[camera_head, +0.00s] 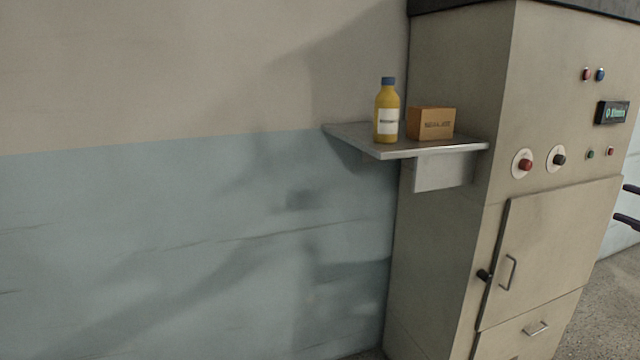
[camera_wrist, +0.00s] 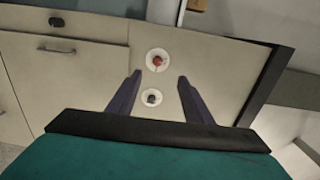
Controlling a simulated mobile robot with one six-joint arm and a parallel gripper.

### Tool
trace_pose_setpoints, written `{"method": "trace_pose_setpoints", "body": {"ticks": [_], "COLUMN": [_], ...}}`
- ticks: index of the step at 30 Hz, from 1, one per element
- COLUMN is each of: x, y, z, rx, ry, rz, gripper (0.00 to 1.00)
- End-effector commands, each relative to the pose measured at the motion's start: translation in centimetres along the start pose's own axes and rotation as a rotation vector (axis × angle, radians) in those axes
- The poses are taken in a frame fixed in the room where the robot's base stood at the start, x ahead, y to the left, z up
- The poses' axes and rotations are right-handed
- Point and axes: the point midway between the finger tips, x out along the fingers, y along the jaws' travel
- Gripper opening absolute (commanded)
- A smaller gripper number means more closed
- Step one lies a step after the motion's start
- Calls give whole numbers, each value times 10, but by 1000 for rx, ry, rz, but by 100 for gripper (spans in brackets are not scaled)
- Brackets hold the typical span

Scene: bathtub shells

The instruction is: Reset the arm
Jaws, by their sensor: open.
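My gripper (camera_wrist: 159,78) is open and empty in the wrist view, its two dark fingers apart and pointing at the cabinet. In the head view its fingertips (camera_head: 630,204) show at the right edge, beside the cabinet front; the rest of my arm is out of view there. A red knob (camera_wrist: 158,62) and a black knob (camera_wrist: 152,98) show between the fingers in the wrist view. The red knob (camera_head: 525,165) and the black knob (camera_head: 559,160) also show on the cabinet front in the head view. I see no contact with either.
The beige cabinet (camera_head: 455,80) has a shut door (camera_head: 550,245) with a handle and a drawer below. A side shelf (camera_head: 365,143) holds a yellow bottle (camera_head: 387,112) and a brown box (camera_head: 432,124). A small display (camera_head: 612,112) sits above the knobs.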

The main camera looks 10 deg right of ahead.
Motion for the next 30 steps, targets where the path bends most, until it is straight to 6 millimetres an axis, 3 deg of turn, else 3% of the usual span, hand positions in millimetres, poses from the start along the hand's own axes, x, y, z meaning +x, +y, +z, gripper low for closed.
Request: {"method": "trace_pose_setpoints", "body": {"ticks": [8, 16, 23, 30], "x": [34, 81, 151, 223], "y": [6, 32, 84, 158], "z": [14, 32, 70, 131], "rx": [12, 51, 126, 211], "ry": [-49, -119, -227, -342], "rz": [1, 6, 24, 85], "gripper": [46, 46, 46, 46]}}
